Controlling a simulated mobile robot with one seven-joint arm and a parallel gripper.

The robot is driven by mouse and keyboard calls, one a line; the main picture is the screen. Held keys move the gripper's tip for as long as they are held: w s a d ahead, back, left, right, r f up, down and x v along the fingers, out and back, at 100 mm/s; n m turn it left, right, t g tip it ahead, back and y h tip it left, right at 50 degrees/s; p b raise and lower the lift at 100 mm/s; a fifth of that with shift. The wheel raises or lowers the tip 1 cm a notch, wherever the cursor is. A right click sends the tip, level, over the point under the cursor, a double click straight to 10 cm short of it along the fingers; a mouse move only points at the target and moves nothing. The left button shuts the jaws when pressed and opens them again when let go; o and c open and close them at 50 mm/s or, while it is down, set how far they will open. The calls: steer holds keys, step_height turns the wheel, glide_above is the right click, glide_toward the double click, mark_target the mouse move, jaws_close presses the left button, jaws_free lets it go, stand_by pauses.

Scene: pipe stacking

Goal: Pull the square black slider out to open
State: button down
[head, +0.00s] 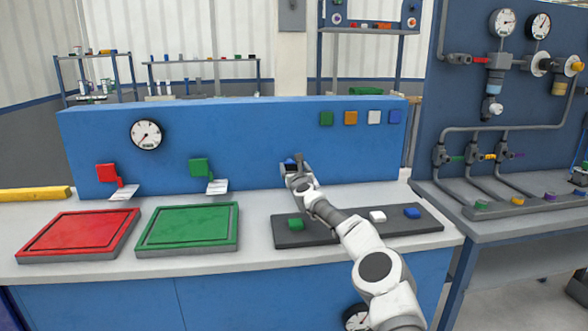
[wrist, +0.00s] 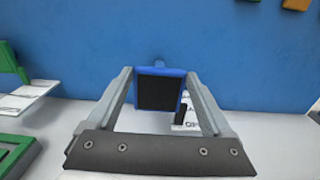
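The slider (wrist: 158,92) is a square black face with a blue rim, in front of the blue panel in the wrist view. My gripper (wrist: 160,80) has its fingers wide apart, one on each side of the slider. The fingertips lie close to the rim's left and right edges; I cannot tell if they touch it. In the head view my gripper (head: 295,162) is at the panel's front, right of centre, and largely hides the slider. A small blue patch shows there. A white tag with a dark part (wrist: 184,118) hangs below and right of the slider.
Red (head: 107,173) and green (head: 199,167) blocks with white tags are on the panel (head: 240,120) to the left. A red tray (head: 78,232) and a green tray (head: 188,226) lie on the bench. A dark tray (head: 340,232) with coloured blocks lies under my arm.

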jaws_free()
steer(key=shift+s, duration=0.15)
steer(key=shift+s, duration=0.1)
steer(key=s+d, duration=0.1)
steer(key=s, duration=0.7)
steer(key=s+d, duration=0.2)
steer(key=s, duration=0.7)
steer(key=shift+d, duration=0.25)
